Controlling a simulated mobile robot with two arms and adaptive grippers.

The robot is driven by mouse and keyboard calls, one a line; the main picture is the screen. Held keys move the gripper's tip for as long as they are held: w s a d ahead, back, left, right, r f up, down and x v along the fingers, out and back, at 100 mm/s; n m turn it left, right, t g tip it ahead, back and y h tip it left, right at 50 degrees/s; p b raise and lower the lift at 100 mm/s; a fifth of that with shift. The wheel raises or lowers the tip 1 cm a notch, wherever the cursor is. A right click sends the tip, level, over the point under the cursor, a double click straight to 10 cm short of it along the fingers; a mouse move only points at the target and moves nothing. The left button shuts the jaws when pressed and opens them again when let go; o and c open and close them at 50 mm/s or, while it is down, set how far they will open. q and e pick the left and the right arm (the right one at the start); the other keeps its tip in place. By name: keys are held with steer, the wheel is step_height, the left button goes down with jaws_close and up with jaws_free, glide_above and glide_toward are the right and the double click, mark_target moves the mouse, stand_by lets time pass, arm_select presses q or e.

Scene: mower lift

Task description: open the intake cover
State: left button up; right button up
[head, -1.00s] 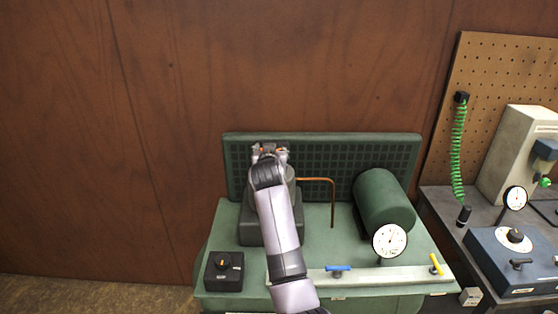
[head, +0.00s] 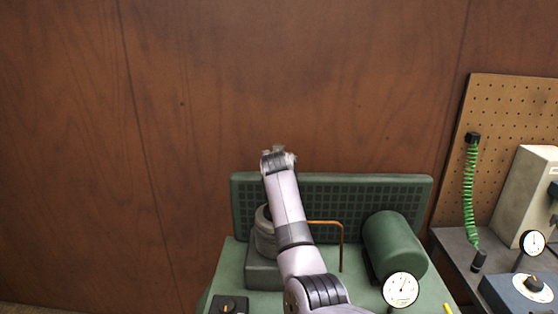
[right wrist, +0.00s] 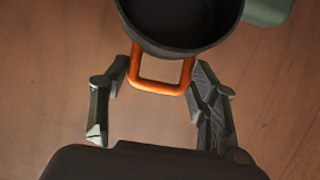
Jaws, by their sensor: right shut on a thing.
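My right gripper (head: 278,158) is above the top edge of the green panel behind the machine. In the right wrist view my right gripper (right wrist: 161,72) has its fingers on both sides of an orange loop handle (right wrist: 157,88) and is shut on it. The handle is fixed to a dark round cover (right wrist: 182,40), partly cut off by the picture's top edge. In the head view the cover is not clearly visible at the gripper. The grey round intake body (head: 264,238) stands on the green machine, partly hidden by my right arm. My left gripper is not in view.
A copper pipe (head: 341,248), a green cylinder (head: 394,245) and a white dial gauge (head: 401,289) are right of my arm. A dark box with an orange knob (head: 229,306) is at front left. A wooden wall (head: 200,110) stands behind; space above the panel is clear.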

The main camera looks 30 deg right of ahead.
steer(key=shift+w+d+r, duration=0.4)
steer(key=shift+d+r, duration=0.05)
steer(key=shift+r, duration=0.3)
steer(key=o, duration=1.4)
steer(key=shift+c, duration=0.2)
steer(key=shift+o, duration=0.3)
steer(key=shift+s, duration=0.3)
steer(key=shift+a+f, duration=0.2)
steer(key=shift+f, duration=0.1)
steer(key=r+v, duration=0.1)
steer(key=v, duration=1.1)
steer(key=shift+d, duration=0.25)
steer(key=shift+f, duration=0.1)
